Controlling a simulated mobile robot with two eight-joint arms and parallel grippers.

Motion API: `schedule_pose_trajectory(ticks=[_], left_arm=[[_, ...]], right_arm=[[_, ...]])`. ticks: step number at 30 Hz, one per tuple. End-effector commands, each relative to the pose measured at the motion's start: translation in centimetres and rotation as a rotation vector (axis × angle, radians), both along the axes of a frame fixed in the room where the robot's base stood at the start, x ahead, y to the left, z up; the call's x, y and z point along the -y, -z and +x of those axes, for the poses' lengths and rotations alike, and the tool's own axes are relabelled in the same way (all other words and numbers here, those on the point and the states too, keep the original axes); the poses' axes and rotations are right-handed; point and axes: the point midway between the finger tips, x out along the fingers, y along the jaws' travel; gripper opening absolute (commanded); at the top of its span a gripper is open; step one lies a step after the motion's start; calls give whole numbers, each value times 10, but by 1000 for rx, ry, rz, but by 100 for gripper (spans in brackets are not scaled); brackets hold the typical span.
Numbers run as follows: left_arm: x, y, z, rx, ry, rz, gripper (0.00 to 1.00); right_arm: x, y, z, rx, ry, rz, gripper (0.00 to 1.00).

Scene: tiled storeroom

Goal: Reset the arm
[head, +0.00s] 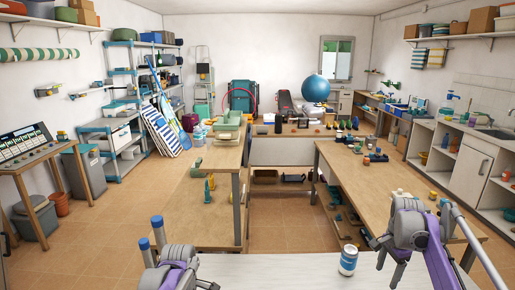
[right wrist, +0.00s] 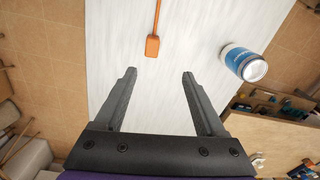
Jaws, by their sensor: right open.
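My right gripper (head: 390,268) is at the lower right of the head view, above the right part of the white tabletop (head: 270,272). In the right wrist view its two dark fingers (right wrist: 158,75) are spread apart with nothing between them. A white and blue can (head: 348,260) stands on the tabletop to the left of my right gripper. In the right wrist view the can (right wrist: 243,62) is beyond and right of the fingers, apart from them. Part of my left arm shows at the lower left of the head view; its fingers cannot be made out.
An orange tool with a flat end (right wrist: 153,42) lies on the white surface in the right wrist view, beyond the fingers. Wooden benches (head: 400,200) with small items stand ahead on both sides. Tiled floor (head: 285,215) shows between them.

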Motion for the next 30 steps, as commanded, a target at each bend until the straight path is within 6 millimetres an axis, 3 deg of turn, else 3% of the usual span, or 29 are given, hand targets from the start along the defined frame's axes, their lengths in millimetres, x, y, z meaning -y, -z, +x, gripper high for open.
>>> schedule_pose_trajectory(ticks=[7, 14, 20, 24, 30], left_arm=[[3, -32, -59, 102, 344, 27, 86], [6, -44, -120, 203, 696, 91, 86], [8, -40, -173, 277, 999, 177, 86], [9, -29, -206, 319, 1197, 249, 86], [9, -14, -236, 352, 1394, 334, 86]], right_arm=[[-69, -29, -53, 88, -326, -51, 72], [-127, -28, -128, 174, -656, -122, 72], [-167, -5, -204, 247, -939, -198, 72], [-187, 23, -256, 293, -1124, -258, 72], [-203, 58, -304, 338, -1306, -324, 72]])
